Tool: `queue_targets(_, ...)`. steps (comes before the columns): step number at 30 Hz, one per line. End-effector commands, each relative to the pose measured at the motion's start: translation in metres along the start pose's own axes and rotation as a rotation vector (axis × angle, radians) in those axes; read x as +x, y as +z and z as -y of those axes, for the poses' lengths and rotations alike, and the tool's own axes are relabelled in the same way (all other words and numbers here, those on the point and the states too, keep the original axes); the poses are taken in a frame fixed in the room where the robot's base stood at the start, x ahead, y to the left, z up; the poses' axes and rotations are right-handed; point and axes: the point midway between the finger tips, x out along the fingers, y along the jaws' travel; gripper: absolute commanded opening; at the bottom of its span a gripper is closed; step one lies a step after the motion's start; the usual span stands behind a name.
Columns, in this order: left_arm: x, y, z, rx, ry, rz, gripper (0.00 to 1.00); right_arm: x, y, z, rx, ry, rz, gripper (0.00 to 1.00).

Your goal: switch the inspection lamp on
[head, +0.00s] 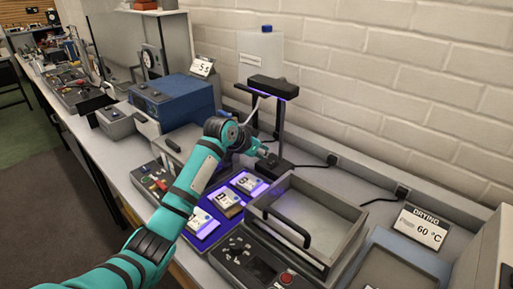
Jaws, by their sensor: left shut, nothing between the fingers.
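The inspection lamp (272,86) stands against the wall on a grey post, with a dark head and a dark base. A violet strip glows along the underside of its head. Violet light shows on the pad (205,231) under several labelled cards (226,199). My left arm reaches in from the lower left, across the pad. My left gripper (265,156) is shut and empty, with its tips at or just beside the lamp's base. I cannot tell whether they touch it, and any switch there is hidden. My right gripper is out of view.
A grey device with a clear lid and black handle (283,228) stands right of the pad. A blue box (173,101) stands behind my arm. A drying sign (422,228) and a blue-grey tray (398,262) are at the right. Cables run along the wall.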

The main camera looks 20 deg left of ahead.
Motion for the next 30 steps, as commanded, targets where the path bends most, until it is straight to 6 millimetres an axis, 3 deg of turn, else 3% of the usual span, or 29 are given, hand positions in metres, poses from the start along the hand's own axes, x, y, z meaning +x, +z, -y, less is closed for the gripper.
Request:
queue_targets(3,-0.025,-0.002,0.0,0.003,-0.002,-0.007,0.0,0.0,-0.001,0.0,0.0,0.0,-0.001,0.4)
queue_targets(9,-0.05,-0.003,-0.001,0.003,0.001,-0.009,0.0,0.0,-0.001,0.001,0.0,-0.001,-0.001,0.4)
queue_targets(30,-0.055,-0.004,-0.002,0.002,0.001,-0.01,0.0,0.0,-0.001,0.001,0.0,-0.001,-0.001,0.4)
